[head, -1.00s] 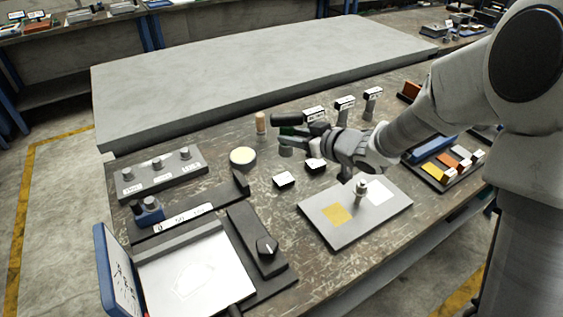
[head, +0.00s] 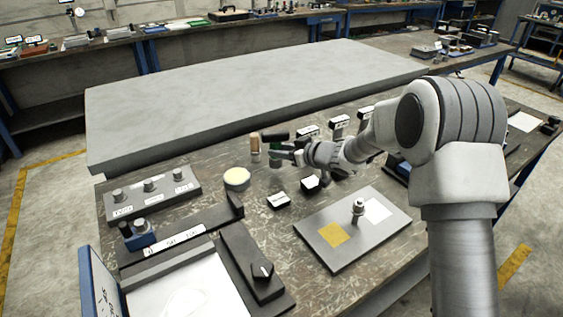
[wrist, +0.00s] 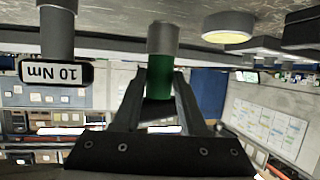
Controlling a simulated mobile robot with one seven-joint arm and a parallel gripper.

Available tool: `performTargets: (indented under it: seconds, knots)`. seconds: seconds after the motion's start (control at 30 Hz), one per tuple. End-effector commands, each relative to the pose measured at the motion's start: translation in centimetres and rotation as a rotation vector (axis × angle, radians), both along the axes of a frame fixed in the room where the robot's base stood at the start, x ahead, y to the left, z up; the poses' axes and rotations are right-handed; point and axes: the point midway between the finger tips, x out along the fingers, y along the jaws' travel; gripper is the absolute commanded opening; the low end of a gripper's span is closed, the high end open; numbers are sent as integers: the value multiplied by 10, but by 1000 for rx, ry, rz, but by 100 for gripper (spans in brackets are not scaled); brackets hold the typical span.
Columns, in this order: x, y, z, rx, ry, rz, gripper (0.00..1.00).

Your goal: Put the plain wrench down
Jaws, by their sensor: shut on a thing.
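The wrench has a black bar on top (head: 275,136) and a green section with a grey end below. My gripper (head: 282,153) is shut on it and holds it upright over the bench. The wrist view is upside down; there the green section (wrist: 160,90) sits between both fingers, with the grey end toward the bench. Whether that end touches the bench cannot be told. A wooden-topped peg (head: 255,146) stands just left of it in the head view. Behind my gripper stand grey posts with white labels (head: 339,122); one label in the wrist view reads 10 Nm (wrist: 48,72).
A cream-topped disc (head: 237,178) lies left of my gripper. Two small white-topped black blocks (head: 278,200) lie in front. A grey plate (head: 318,253) with a post is nearer. A knob panel (head: 150,190) is at left. The large grey slab (head: 250,90) behind is bare.

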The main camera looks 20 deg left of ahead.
Motion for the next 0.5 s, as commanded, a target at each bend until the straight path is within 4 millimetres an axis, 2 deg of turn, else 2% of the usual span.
performTargets:
  seconds: [0.2, 0.5]
  knots:
    - [-1, 1, -33, 1, -1, 1, 0]
    - [0, 0, -34, 2, -4, 1, 0]
